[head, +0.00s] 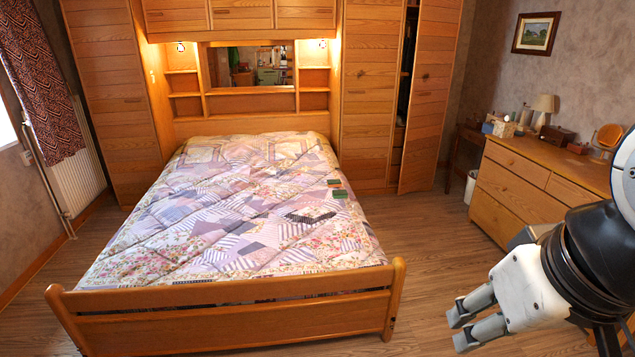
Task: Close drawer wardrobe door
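The wooden wardrobe door (428,100) to the right of the bed stands partly open. A dark gap shows along its left edge, with shelves or drawers (398,135) just visible inside. The neighbouring wardrobe door (368,100) on its left looks shut. My gripper (457,330) is at the lower right, pointing left above the floor, well in front of the wardrobe and touching nothing. Its two fingers are apart with nothing between them.
A bed (235,215) with a patchwork quilt fills the middle, its wooden footboard (240,318) nearest me. A wooden dresser (520,185) with small items stands at the right wall. Bare floor (430,225) lies between bed and dresser, leading to the open door.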

